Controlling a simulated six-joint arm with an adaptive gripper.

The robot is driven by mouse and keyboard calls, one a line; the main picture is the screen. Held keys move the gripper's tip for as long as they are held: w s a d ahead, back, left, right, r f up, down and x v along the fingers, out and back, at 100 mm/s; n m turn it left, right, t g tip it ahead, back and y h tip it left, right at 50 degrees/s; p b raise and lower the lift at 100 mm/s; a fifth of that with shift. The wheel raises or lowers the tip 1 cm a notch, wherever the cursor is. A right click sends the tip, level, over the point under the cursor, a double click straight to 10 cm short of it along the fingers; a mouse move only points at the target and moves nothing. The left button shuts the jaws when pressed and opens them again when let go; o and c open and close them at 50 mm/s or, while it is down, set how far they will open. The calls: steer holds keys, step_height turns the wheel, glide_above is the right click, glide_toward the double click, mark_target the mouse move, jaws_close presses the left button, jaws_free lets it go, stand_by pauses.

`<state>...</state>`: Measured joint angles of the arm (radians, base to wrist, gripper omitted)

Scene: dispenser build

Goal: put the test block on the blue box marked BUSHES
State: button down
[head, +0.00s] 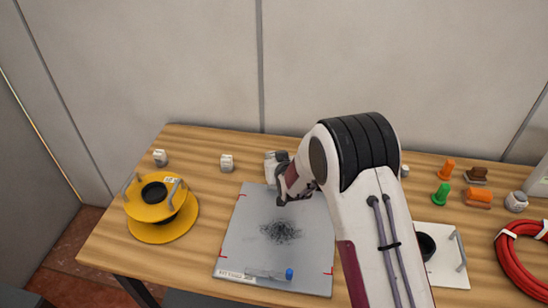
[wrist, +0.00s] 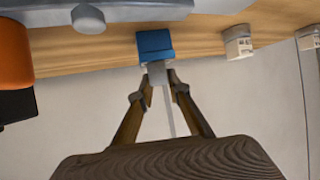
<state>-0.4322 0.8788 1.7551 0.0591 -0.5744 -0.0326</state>
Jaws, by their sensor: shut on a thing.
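In the wrist view the blue box (wrist: 155,46) stands on the wooden table near its wall edge. I cannot read its marking. My gripper (wrist: 160,84) is shut on a small grey block, the test block (wrist: 157,73), held between its fingertips. The block overlaps the box's lower edge in the picture; I cannot tell whether they touch. In the head view my gripper (head: 283,190) is over the back of the table, near the rear edge of the grey plate. My arm hides much of it there, and I cannot make out the blue box or the block.
Small white boxes (head: 227,162) stand along the back. The grey plate (head: 245,225) has a dark smudge and a blue-tipped cylinder (head: 268,273). A yellow spool (head: 160,208) is left. Green (head: 442,195) and orange parts (head: 478,197) and a red coil (head: 520,262) are right.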

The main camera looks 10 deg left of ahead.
stand_by(0.3)
steer(key=c, duration=1.9)
jaws_free()
steer(key=shift+r, duration=0.1)
steer(key=shift+s+r, duration=0.1)
steer(key=shift+s, duration=0.1)
steer(key=v, duration=1.1)
steer(key=shift+s, duration=0.25)
steer(key=shift+d+r, duration=0.1)
steer(key=shift+d, duration=0.05)
